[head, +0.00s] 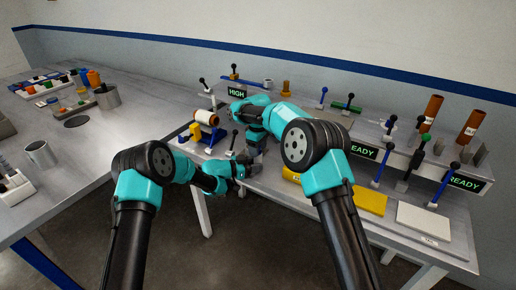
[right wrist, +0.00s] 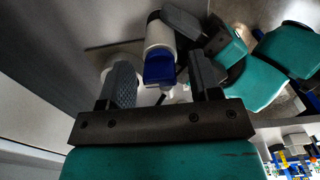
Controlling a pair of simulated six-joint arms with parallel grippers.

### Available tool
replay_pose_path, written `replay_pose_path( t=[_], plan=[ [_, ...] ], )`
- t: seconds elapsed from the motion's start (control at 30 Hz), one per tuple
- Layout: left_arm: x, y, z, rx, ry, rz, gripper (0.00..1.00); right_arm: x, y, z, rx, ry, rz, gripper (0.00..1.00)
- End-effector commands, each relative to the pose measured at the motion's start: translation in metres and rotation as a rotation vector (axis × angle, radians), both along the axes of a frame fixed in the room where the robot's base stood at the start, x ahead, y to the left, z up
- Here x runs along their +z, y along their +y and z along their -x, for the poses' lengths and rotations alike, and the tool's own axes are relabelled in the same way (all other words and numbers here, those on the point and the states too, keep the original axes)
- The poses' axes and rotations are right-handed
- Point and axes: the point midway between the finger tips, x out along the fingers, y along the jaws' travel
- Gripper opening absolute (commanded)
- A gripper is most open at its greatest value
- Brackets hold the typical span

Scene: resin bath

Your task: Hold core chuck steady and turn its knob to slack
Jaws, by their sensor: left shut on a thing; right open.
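In the right wrist view a white cylinder with a blue block on its end (right wrist: 160,66), which I take for the core chuck, sits between the fingers of my right gripper (right wrist: 163,84). The right fingers are open and apart, one on each side of it. My left gripper (right wrist: 192,30) comes in from the upper right of that view, its dark finger against the white part, shut on it. In the head view my left gripper (head: 249,167) and right gripper (head: 257,152) are close together over the bench's front edge, and they hide the chuck. I cannot make out the knob.
A blue stand with a white and orange roll (head: 206,118) is just left of my grippers. Levers and lit signs, one reading HIGH (head: 237,92), line the back. A yellow block (head: 371,201) and a white slab (head: 424,222) lie right. A gap separates the left table (head: 85,150).

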Motion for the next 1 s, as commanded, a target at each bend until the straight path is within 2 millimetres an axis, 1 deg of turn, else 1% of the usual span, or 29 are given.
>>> replay_pose_path(
  t=[0.13,0.27,0.37,0.7,0.87,1.0],
  plan=[
    [0.000,0.000,0.000,0.000,0.000,0.000,0.24,0.005,0.000,0.000,0.000,0.000,0.000,0.57],
    [0.000,0.000,0.000,0.000,0.000,0.000,0.24,0.018,0.000,0.000,0.000,-0.001,0.000,0.57],
    [0.000,0.000,0.000,0.000,0.000,0.000,0.24,0.033,0.001,0.000,0.000,-0.003,-0.001,0.57],
    [0.000,0.000,0.000,0.000,0.000,0.000,0.24,0.096,0.000,0.000,-0.001,-0.003,-0.002,0.57],
    [0.000,0.000,0.000,0.000,0.000,0.000,0.24,0.114,0.001,0.000,0.000,-0.002,-0.001,0.57],
    [0.000,0.000,0.000,0.000,0.000,0.000,0.24,0.120,0.000,0.000,0.001,0.000,0.000,0.57]
  ],
)
